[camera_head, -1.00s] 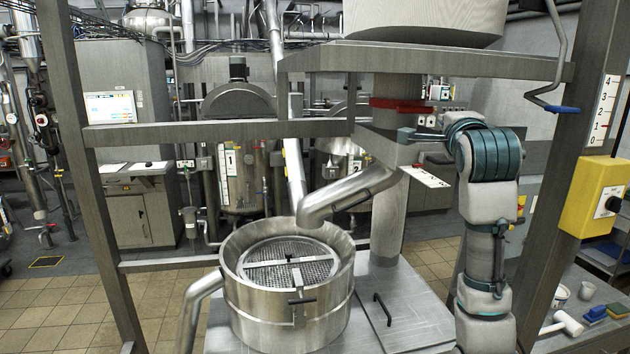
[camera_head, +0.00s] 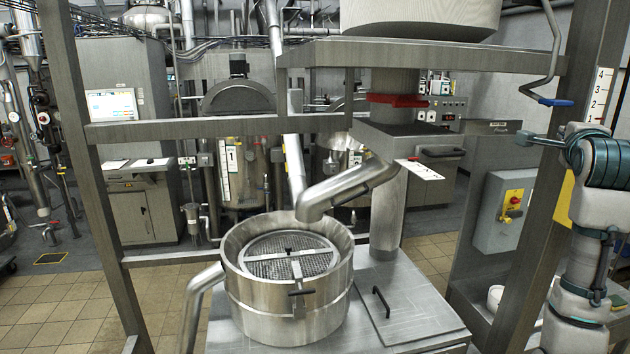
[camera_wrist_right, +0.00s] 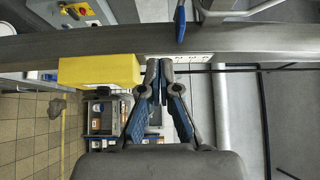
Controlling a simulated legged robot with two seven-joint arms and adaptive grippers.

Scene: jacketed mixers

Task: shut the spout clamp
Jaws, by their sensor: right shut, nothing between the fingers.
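The spout clamp (camera_head: 398,100) is a red bar across the grey spout (camera_head: 395,81) under the large pale vessel, right of centre in the head view. I cannot tell from the picture whether it is open or shut. My right gripper (camera_head: 527,138) is well to the right of the clamp and apart from it, its fingers pointing left. In the wrist view the right gripper (camera_wrist_right: 160,68) is shut, its fingertips together and empty. The clamp cannot be made out in the wrist view. My left gripper is not in view.
A bent rod with a blue handle (camera_head: 555,102) hangs just above my right gripper. Grey frame posts stand around it, and a yellow box (camera_wrist_right: 98,70) is close by. A round sieve hopper (camera_head: 287,315) and curved pipe (camera_head: 345,190) are below the clamp.

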